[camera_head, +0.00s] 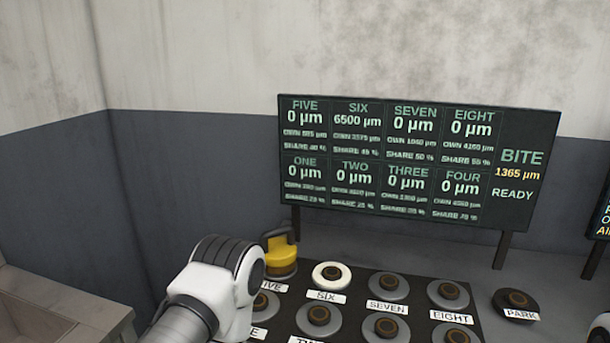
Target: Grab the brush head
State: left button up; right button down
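A yellow piece with a dark loop handle (281,255) stands at the back left of the dark board, by the label FIVE. It may be the brush head, but I cannot tell for sure. My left arm comes in from the bottom and its white link covers the front left of the board, just left of and nearer than the yellow piece. My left gripper does not show. Only a small white part of my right arm shows at the right edge, and its gripper does not show.
The dark board (345,277) holds several round grey pads with dark knobs; the SIX pad (331,274) is white. A dark PARK pad (517,303) lies to the right. A display (418,165) on posts stands behind. A ledge (60,305) is at the lower left.

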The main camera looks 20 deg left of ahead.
aim_at(280, 254)
jog(key=j+z, duration=0.4)
jog(key=j, duration=1.45)
